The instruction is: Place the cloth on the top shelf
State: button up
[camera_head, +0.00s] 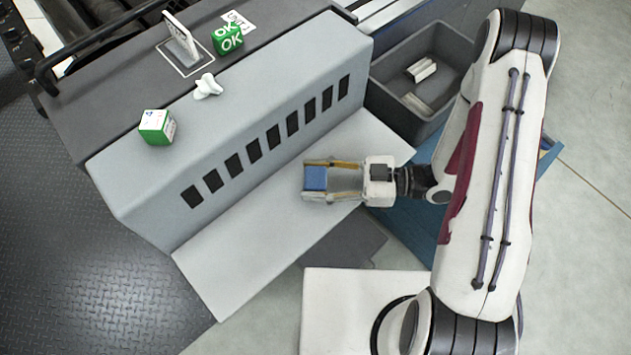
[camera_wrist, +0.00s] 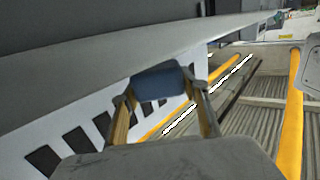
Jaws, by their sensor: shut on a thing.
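My gripper (camera_head: 312,180) is shut on a small blue block-like piece, which looks like the folded cloth (camera_head: 316,179). The gripper is in front of the slotted face of the grey unit, over its lower ledge (camera_head: 225,270). In the wrist view the blue cloth (camera_wrist: 158,84) sits between the two fingertips (camera_wrist: 160,92). The top shelf appears to be the unit's grey upper surface (camera_head: 235,85). Its edge (camera_wrist: 80,80) also crosses the wrist view, beyond the cloth. I cannot tell the exact gap between cloth and unit.
A dark bin (camera_head: 385,110) with pale pieces stands at right. The upper surface has clear room between objects.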

jog(key=shift+f, duration=1.2)
jog(key=shift+f, duration=0.15)
jog(key=o, duration=0.9)
jog(key=shift+d+r, duration=0.15)
jog(key=shift+r, duration=0.05)
jog(key=shift+d+r, duration=0.2)
jog(key=shift+d, duration=2.75)
jog(key=shift+d+r, duration=0.2)
jog(key=shift+d, duration=2.7)
